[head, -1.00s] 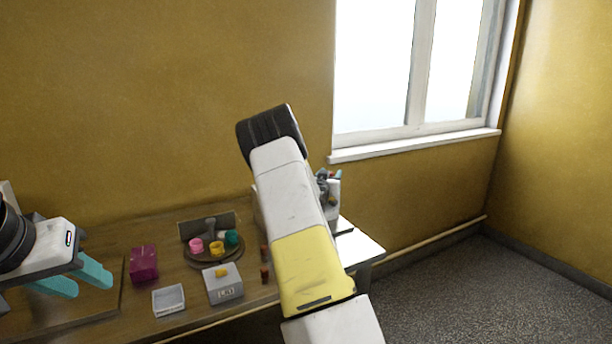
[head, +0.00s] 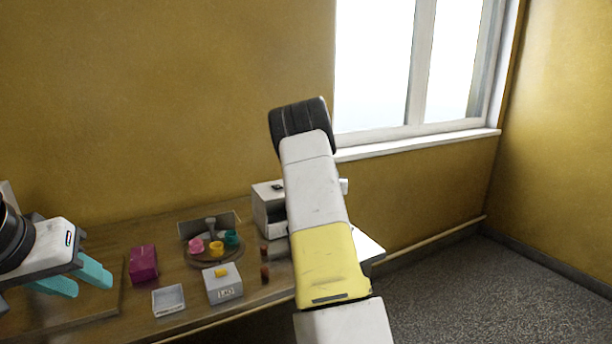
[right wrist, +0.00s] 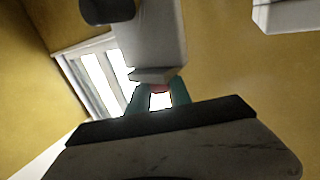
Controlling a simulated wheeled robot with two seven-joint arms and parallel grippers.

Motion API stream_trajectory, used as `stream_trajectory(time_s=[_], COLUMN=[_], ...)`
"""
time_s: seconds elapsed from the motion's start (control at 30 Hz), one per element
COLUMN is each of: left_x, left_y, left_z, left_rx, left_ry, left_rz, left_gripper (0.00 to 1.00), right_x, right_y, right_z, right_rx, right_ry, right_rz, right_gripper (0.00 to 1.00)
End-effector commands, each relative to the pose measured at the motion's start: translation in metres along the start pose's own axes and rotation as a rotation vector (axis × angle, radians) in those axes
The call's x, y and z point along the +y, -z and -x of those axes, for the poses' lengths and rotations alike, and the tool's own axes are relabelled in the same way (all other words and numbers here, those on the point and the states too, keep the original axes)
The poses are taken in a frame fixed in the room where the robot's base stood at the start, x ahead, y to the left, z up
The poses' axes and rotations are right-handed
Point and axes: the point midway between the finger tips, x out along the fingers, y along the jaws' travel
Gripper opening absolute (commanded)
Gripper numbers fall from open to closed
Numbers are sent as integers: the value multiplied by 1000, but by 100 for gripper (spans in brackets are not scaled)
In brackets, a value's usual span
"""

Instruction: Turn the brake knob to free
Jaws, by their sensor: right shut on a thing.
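The white machine (head: 268,190) stands at the right end of the table, partly behind my right arm. In the right wrist view, a pale grey body (right wrist: 158,45) with a dark cylinder hangs close over my right gripper (right wrist: 160,92). Its teal fingers are closed on a small reddish piece (right wrist: 160,87), which looks like the knob. Its marking and setting cannot be read. In the head view my right arm hides that gripper. My left gripper (head: 75,282) is open and empty over the table's left part.
On the table (head: 190,327) are a magenta block (head: 143,264), a white tray (head: 168,300), a grey box (head: 223,287) with a yellow piece on top, a round stand (head: 206,259) with coloured cups, and two small brown pieces. The window (head: 375,70) is behind.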

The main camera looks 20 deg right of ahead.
Motion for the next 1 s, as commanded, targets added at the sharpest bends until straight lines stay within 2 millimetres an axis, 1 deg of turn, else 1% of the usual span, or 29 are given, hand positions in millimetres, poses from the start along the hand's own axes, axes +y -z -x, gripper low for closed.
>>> stream_trajectory(time_s=[0.03, 0.3, 1.0], left_x=[0, 0, 0], left_y=[0, 0, 0], left_z=[0, 0, 0], left_rx=[0, 0, 0], left_ry=[0, 0, 0], left_rz=[0, 0, 0], left_gripper=[36, 36, 36], right_x=[5, 6, 2], right_y=[1, 1, -1], right_z=[0, 0, -1], right_rx=[1, 2, 0], right_ry=[36, 290, 950], right_rz=[-2, -1, 3], right_gripper=[0, 0, 0])
